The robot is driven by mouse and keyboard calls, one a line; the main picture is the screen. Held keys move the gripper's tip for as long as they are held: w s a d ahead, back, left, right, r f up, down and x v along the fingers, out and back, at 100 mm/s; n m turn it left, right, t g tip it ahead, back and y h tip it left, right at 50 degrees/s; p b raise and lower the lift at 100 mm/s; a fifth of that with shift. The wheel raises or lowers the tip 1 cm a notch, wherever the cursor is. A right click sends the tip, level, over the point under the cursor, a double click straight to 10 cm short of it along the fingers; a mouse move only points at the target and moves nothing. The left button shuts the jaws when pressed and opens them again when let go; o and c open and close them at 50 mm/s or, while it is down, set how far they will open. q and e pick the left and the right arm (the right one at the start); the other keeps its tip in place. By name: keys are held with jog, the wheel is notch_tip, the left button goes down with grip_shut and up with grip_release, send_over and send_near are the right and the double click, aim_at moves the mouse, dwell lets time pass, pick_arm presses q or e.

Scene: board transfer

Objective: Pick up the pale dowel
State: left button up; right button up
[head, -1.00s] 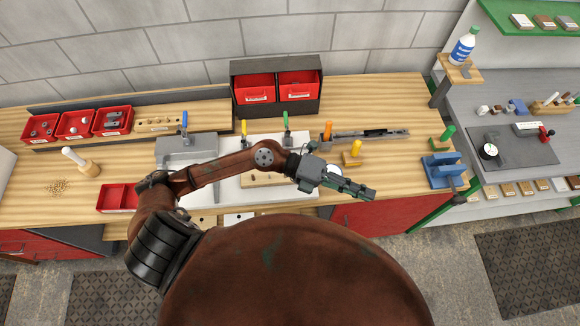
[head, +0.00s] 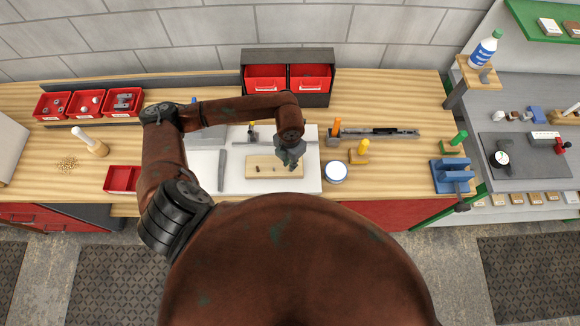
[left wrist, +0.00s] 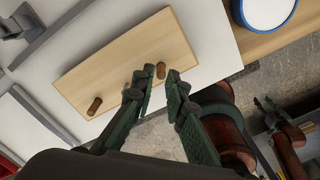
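A pale wooden board (head: 262,160) lies on the white worktop with short dark brown dowels standing on it. In the left wrist view the board (left wrist: 115,55) bears one dowel (left wrist: 94,105) near its left end and another dowel (left wrist: 161,71) near its right side. Neither dowel looks clearly pale. My left gripper (head: 290,166) points down over the board's right part. In the left wrist view its open fingers (left wrist: 160,78) stand on either side of the right dowel, with no grip visible. My right gripper (left wrist: 272,110) appears small at the lower right; its fingers are unclear.
A round blue-rimmed white dish (head: 336,172) and a yellow-handled tool block (head: 359,154) stand right of the board. Red bins (head: 267,80) stand behind. A red tray (head: 122,179) sits further left.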

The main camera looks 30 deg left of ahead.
pick_arm(q)
jog(key=shift+f+p, duration=0.3)
jog(key=shift+f, duration=1.2)
jog(key=shift+c, duration=0.3)
jog(key=shift+c, duration=1.4)
jog(key=shift+w+r, duration=0.1)
